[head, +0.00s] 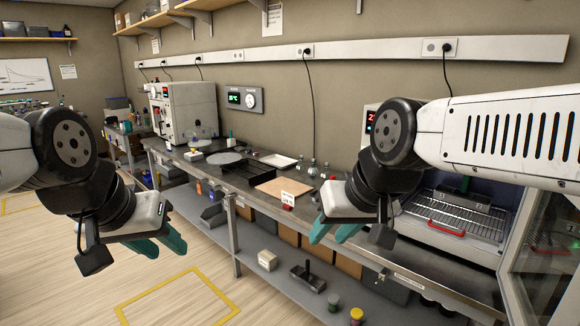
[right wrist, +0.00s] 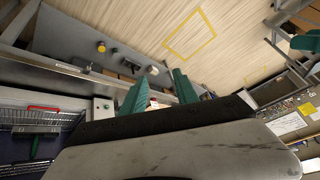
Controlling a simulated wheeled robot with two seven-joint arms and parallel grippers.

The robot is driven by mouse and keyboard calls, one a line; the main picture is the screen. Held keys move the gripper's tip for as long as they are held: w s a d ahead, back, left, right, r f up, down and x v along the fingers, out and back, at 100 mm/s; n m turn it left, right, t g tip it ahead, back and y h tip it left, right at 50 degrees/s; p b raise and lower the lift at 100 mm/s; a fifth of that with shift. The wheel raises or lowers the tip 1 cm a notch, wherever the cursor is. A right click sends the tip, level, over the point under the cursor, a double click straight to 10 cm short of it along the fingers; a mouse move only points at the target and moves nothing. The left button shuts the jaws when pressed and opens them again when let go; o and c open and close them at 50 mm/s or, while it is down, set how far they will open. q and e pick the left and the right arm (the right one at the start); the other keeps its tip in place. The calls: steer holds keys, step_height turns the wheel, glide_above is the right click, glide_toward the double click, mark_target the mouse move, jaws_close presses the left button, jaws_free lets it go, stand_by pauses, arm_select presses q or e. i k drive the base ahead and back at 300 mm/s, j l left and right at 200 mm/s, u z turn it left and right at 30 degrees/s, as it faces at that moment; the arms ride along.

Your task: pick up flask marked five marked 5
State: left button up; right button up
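A few small clear glass flasks (head: 312,168) stand on the back part of the bench, left of my right gripper; no number 5 is legible on any of them. My right gripper (head: 334,232) is in front of the bench edge with its teal fingers apart and nothing between them; its open fingers also show in the right wrist view (right wrist: 158,88). My left gripper (head: 161,241) hangs over the floor at the left, away from the bench, its teal fingers apart and empty. My right arm hides part of the bench behind it.
A tan board (head: 284,187), a black tray (head: 246,175) and a white label card (head: 288,198) are on the bench (head: 325,219). An open cabinet with a wire rack (head: 455,214) and red handle is at the right.

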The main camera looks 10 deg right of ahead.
mark_target(313, 170)
steer(key=i+j, duration=0.15)
steer(key=i, duration=0.5)
steer(key=i+j, duration=0.15)
steer(key=i, duration=0.45)
steer(key=i+j+z, duration=0.1)
steer(key=i, duration=0.55)
steer(key=i+l, duration=0.15)
steer(key=i, duration=0.2)
steer(key=i+l, duration=0.15)
steer(key=i, duration=0.25)
